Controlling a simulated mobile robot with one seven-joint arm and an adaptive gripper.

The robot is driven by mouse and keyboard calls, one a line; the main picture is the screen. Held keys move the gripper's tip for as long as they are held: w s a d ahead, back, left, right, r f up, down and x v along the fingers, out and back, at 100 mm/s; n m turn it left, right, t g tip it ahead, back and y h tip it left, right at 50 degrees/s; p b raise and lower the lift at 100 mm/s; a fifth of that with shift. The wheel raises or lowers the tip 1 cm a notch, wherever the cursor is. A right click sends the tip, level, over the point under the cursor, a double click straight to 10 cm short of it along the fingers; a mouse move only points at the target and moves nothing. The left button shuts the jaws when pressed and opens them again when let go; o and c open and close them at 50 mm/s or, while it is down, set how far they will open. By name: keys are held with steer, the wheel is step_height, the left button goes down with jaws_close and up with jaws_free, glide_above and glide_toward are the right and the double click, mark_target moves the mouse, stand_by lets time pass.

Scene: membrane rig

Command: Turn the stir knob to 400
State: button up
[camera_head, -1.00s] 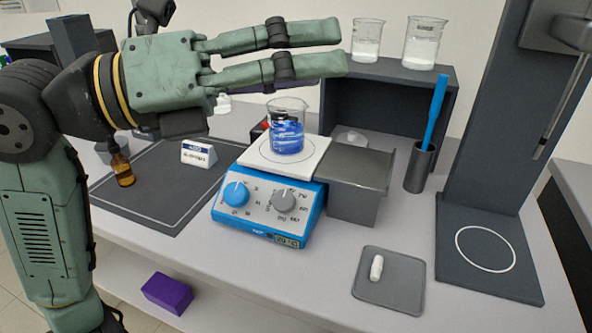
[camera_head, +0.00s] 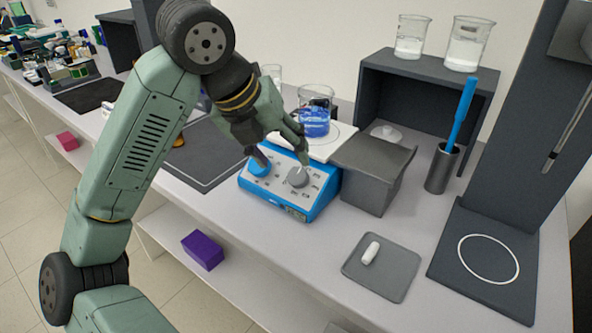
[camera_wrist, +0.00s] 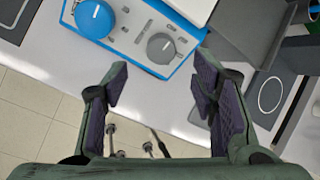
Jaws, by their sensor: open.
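The blue hotplate stirrer (camera_head: 291,190) sits on the bench, with a blue knob (camera_head: 259,166) and a grey knob (camera_head: 297,177) on its sloped front panel. Both knobs also show in the wrist view, the blue knob (camera_wrist: 95,19) at upper left and the grey knob (camera_wrist: 161,48) near the top centre, each with a white pointer line. My gripper (camera_head: 282,160) is open and points down over the panel. In the wrist view its fingers (camera_wrist: 157,82) are spread, with the grey knob ahead of and between them, apparently untouched. The panel numbers are too small to read.
A beaker of blue liquid (camera_head: 316,113) stands on the white plate (camera_head: 335,139) behind my gripper. A grey box (camera_head: 371,172) stands close on the right. A tray (camera_head: 382,267) with a white piece lies at front right. A dark mat (camera_head: 205,154) lies left.

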mark_target(296, 175)
steer(key=p+x, duration=0.1)
steer(key=x, duration=0.6)
steer(key=shift+d+f, duration=0.15)
steer(key=shift+f, duration=0.15)
steer(key=shift+c, duration=0.3)
steer(key=c, duration=1.1)
